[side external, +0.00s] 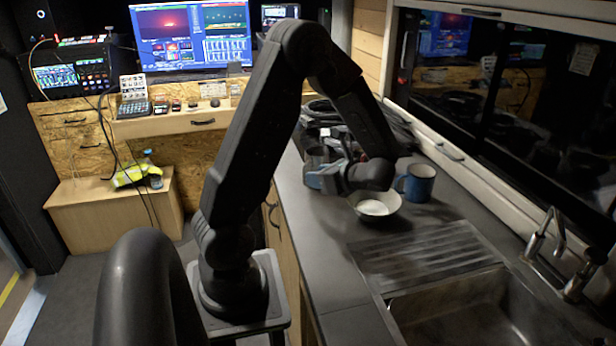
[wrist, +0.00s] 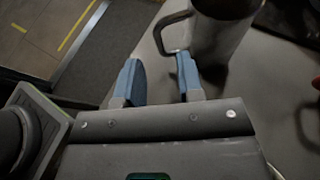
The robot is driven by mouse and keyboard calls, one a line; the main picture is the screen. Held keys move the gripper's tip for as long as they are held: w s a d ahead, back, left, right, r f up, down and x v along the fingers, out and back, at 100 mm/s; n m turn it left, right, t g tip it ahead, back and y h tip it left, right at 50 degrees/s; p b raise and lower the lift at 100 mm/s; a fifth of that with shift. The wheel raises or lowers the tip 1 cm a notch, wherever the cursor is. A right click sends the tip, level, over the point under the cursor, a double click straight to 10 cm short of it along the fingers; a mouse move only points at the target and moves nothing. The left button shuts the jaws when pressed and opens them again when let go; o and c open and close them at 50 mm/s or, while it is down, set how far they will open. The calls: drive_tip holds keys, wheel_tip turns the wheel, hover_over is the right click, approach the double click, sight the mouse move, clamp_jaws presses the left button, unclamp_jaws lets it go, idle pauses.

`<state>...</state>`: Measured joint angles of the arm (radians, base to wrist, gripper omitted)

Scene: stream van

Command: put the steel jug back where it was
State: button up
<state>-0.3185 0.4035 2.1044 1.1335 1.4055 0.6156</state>
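The steel jug (side external: 317,154) stands on the grey counter, mostly hidden behind my gripper in the side view. In the wrist view the jug (wrist: 222,35) is at the top, with its handle (wrist: 160,32) on the left side. My gripper (wrist: 160,75) is open, its two blue fingers apart with nothing between them. The right fingertip is close to the lower end of the handle; I cannot tell whether they touch. In the side view my gripper (side external: 318,180) is low over the counter's left edge.
A bowl with white contents (side external: 374,208) and a blue mug (side external: 416,183) stand right of my gripper. Coiled black cables (side external: 385,118) lie behind. A ridged drainer (side external: 425,250) and a sink (side external: 470,310) are at the front. Bare counter (side external: 330,255) lies left of the drainer.

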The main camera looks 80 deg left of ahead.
drive_tip(key=s+d+r+n+t+h, duration=0.1)
drive_tip(key=d+r+n+t+h, duration=0.2)
drive_tip(key=d, duration=0.5)
drive_tip(key=s+d+r+n+t+h, duration=0.1)
drive_tip(key=d+r+n+t+h, duration=0.3)
drive_tip(key=d, duration=0.5)
drive_tip(key=d+r+n+t+h, duration=0.4)
drive_tip(key=d+r+t, duration=0.1)
drive_tip(key=d, duration=0.4)
drive_tip(key=shift+s+d+t, duration=0.25)
drive_tip(key=shift+s+t, duration=0.15)
drive_tip(key=shift+t, duration=0.1)
